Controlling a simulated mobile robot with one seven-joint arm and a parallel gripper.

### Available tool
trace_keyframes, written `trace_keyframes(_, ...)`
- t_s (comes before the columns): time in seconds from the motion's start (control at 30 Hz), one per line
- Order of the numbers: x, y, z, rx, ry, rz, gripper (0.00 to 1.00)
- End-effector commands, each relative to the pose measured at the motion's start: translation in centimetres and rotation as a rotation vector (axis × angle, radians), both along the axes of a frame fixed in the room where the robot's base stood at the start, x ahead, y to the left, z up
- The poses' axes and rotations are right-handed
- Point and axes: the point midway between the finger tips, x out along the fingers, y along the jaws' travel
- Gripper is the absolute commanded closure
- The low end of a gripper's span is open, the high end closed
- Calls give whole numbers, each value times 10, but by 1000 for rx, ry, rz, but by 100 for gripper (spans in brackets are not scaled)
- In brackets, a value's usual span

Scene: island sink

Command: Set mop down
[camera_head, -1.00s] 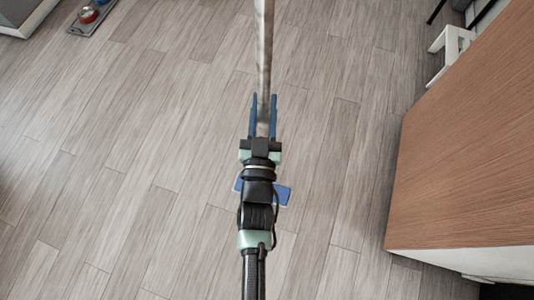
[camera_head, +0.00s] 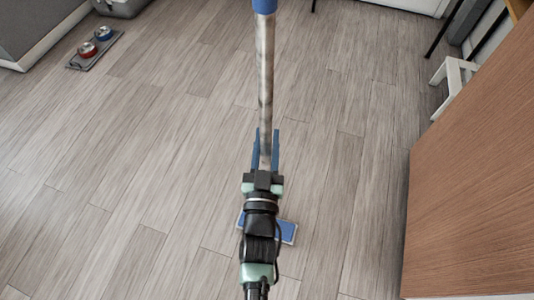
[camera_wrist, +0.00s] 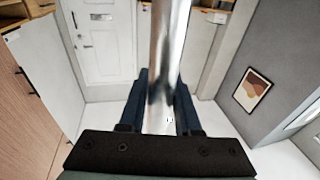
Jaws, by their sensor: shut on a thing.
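The mop (camera_head: 265,75) has a long metal handle with a blue top end, and it stands roughly upright in the head view. Its flat blue head (camera_head: 287,231) shows low, partly hidden behind my arm; I cannot tell whether it touches the floor. My gripper (camera_head: 265,145) is shut on the handle, with one blue finger on each side. In the wrist view the handle (camera_wrist: 165,60) runs up between the two dark blue fingers.
A wooden-sided cabinet (camera_head: 475,150) stands close on the right. A white stool (camera_head: 452,80) is beyond it. A grey mat (camera_head: 94,51) with two bowls lies at the far left. A white door (camera_wrist: 100,40) shows in the wrist view. The floor between is clear.

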Motion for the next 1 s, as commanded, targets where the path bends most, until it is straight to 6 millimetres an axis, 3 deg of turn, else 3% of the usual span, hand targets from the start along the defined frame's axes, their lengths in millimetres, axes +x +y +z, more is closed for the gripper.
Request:
trace_keyframes(0.3, 1, -1, -34, -2, -7, -1, 100)
trace_keyframes(0.7, 1, -1, -38, -3, -8, -1, 100)
trace_keyframes(0.73, 0, 0, -40, -1, 0, 0, 65)
trace_keyframes(0.87, 0, 0, -40, -1, 1, 0, 41)
trace_keyframes(1.0, 0, 0, -40, -1, 1, 0, 38)
